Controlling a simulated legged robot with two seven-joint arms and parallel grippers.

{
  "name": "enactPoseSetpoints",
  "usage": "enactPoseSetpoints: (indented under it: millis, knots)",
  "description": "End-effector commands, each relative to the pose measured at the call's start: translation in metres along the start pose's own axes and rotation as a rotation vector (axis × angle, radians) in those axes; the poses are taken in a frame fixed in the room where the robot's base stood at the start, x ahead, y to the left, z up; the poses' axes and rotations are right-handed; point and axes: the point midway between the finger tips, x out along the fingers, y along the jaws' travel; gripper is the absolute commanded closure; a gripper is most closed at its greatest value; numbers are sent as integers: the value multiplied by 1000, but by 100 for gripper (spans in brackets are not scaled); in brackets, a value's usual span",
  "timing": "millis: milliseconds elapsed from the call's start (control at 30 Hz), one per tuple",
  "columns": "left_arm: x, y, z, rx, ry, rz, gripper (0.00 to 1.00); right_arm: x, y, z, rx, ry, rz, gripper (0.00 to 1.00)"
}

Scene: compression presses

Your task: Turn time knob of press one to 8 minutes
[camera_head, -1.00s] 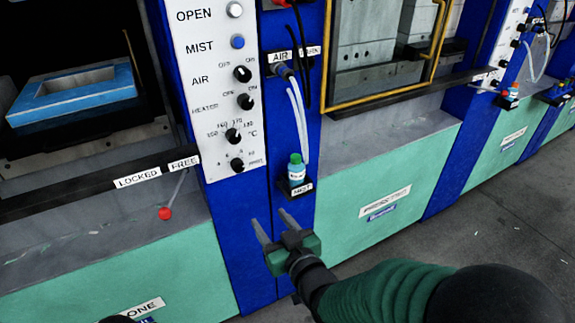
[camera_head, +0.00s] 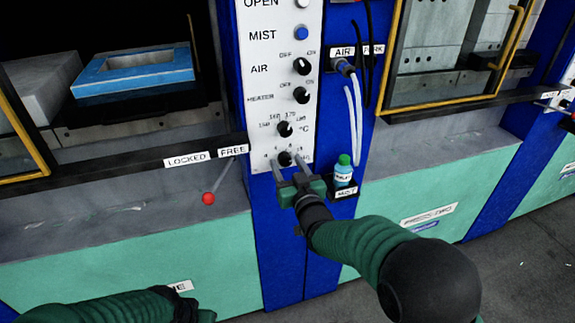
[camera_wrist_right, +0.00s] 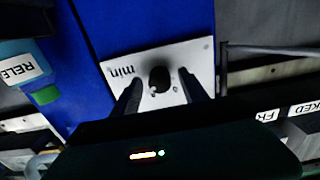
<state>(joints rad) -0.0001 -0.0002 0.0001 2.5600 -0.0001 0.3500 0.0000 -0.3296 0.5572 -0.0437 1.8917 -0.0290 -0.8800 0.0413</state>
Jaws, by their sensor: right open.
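The time knob (camera_head: 284,158) is the black lowest knob on the white control panel (camera_head: 263,100) of press one. My right gripper (camera_head: 287,163) is open, with its fingers pointing up at the panel's lower end, one to each side of the knob in the picture. In the right wrist view the knob (camera_wrist_right: 159,79) lies between the two fingertips (camera_wrist_right: 160,85), with gaps on both sides, beside a "min" label. I cannot tell whether the fingers reach around it. My left gripper (camera_head: 205,315) shows only in part at the bottom edge; its fingers are hidden.
Above are the temperature knob (camera_head: 285,129), heater knob (camera_head: 301,95) and air knob (camera_head: 302,66). A small green-capped bottle (camera_head: 343,170) stands close right of my right gripper. A red-tipped lever (camera_head: 208,198) hangs at the left, below the "LOCKED" and "FREE" labels.

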Motion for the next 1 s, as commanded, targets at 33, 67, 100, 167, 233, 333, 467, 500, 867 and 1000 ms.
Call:
enactPoseSetpoints:
  millis: [33,67,100,167,233,333,467,500,867,1000]
  knots:
    - [0,0,0,0,0,0,64,3,0,1,0,-1,0,48]
    - [0,0,0,0,0,0,64,4,0,1,0,-2,0,48]
    - [0,0,0,0,0,0,64,4,1,1,0,-2,0,48]
    - [0,0,0,0,0,0,64,5,1,1,0,-2,1,48]
    - [0,0,0,0,0,0,64,4,1,0,0,-1,1,48]
    - [0,0,0,0,0,0,64,4,1,0,1,-1,1,54]
    - [0,0,0,0,0,0,64,4,1,0,0,-1,1,71]
    - [0,0,0,0,0,0,64,4,1,0,0,-1,1,76]
    - [0,0,0,0,0,0,64,4,1,0,-1,-1,1,100]
    - [2,0,0,0,0,0,64,4,1,1,-18,-1,1,100]
